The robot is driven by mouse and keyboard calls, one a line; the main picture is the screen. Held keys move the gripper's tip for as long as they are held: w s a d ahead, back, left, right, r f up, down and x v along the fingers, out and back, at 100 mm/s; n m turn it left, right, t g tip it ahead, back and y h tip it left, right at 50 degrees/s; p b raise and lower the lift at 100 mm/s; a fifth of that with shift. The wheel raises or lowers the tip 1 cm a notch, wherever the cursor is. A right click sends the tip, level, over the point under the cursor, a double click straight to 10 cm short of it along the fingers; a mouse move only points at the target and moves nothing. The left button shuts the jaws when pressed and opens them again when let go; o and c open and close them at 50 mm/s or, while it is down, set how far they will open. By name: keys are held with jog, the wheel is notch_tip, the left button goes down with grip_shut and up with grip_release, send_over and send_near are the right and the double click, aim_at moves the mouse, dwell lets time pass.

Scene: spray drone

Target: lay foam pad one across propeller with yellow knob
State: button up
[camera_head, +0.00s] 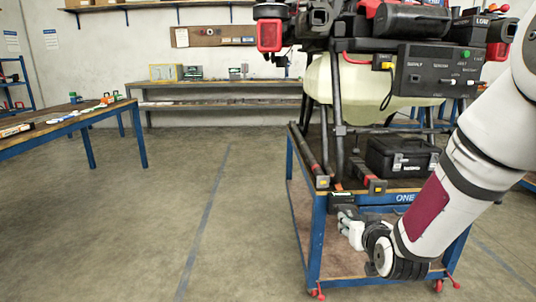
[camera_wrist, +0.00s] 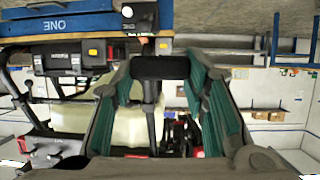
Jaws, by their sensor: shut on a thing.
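My gripper (camera_head: 350,222) is low in front of the cart's near edge in the head view. In the wrist view my gripper (camera_wrist: 160,75) has its green-lined fingers closed on the two ends of a small black block, which appears to be a foam pad (camera_wrist: 160,67). The pad is held in the air, clear of the cart. The spray drone (camera_head: 385,75) stands on the cart, above and behind my gripper, its top cut off by the frame. I cannot make out a propeller with a yellow knob; a small yellow part (camera_head: 386,65) shows beside the drone's control box.
The blue-framed cart (camera_head: 318,235) marked ONE carries a black case (camera_head: 402,157) beside the drone's legs. A small black labelled item (camera_head: 342,197) is at its front edge. A workbench (camera_head: 60,125) stands left, shelves (camera_head: 215,90) behind. The floor between is clear.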

jog(key=s+a+r+p, duration=0.1)
jog(key=s+r+p, duration=0.4)
jog(key=r+p, duration=0.5)
jog(key=s+a+r+p, duration=0.2)
jog(key=r+p, duration=0.8)
jog(key=p, duration=1.1)
jog(key=shift+s, duration=1.4)
jog(key=shift+a+f, duration=0.1)
